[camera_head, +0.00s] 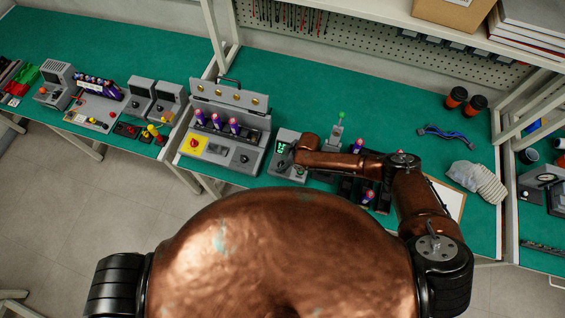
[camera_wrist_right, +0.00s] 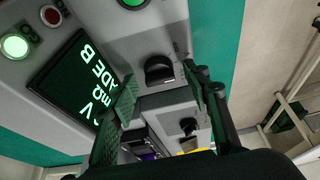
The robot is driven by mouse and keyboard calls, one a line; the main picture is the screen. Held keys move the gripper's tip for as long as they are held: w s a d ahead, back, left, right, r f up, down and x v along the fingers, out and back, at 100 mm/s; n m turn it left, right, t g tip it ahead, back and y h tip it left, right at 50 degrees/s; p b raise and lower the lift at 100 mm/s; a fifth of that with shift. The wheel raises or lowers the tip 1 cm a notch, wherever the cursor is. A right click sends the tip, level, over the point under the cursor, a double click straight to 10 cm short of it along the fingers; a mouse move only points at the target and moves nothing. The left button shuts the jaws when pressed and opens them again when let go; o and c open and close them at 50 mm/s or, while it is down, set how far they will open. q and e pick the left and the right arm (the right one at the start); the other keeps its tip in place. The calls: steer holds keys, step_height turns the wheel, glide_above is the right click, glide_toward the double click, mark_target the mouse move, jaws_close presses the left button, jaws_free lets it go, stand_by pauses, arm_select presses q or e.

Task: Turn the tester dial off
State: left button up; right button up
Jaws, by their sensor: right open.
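The tester (camera_head: 283,168) is a grey box on the green bench in front of me, with a lit green-on-black screen (camera_wrist_right: 78,75). Its black dial (camera_wrist_right: 159,70) shows in the right wrist view on the grey panel beside the screen. My right gripper (camera_head: 292,158) is over the tester in the head view. In the right wrist view its two dark fingers (camera_wrist_right: 160,80) are spread, with the dial showing between the tips. I cannot tell whether they touch it. In the head view my arm and gripper hide part of the tester's face. My left gripper is not in view.
A grey case (camera_head: 222,130) with purple cylinders and a yellow panel stands left of the tester. A black rack (camera_head: 352,192) with purple cylinders sits right of it, under my arm. The back middle bench is clear.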

steer(key=shift+f, duration=0.1)
steer(key=c, duration=1.2)
steer(key=shift+o, duration=0.2)
steer(key=shift+w+b, duration=0.1)
steer(key=shift+b, duration=0.45)
steer(key=n+g+b, duration=0.1)
steer(key=n+b, duration=0.2)
steer(key=b, duration=0.1)
steer(key=n+g+b, duration=0.1)
steer(key=n+b, duration=0.2)
steer(key=b, duration=0.2)
steer(key=shift+w+f, duration=0.15)
steer(key=shift+f, duration=0.05)
arm_select(q)
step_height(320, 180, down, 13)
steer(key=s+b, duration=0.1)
steer(key=b, duration=0.2)
arm_select(e)
steer(key=shift+r+n+g, duration=0.2)
steer(key=shift+n+g, duration=0.3)
steer(key=shift+n, duration=0.5)
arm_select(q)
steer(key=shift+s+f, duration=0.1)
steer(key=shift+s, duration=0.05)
arm_select(e)
steer(key=o, duration=1.2)
steer(key=shift+c, duration=0.2)
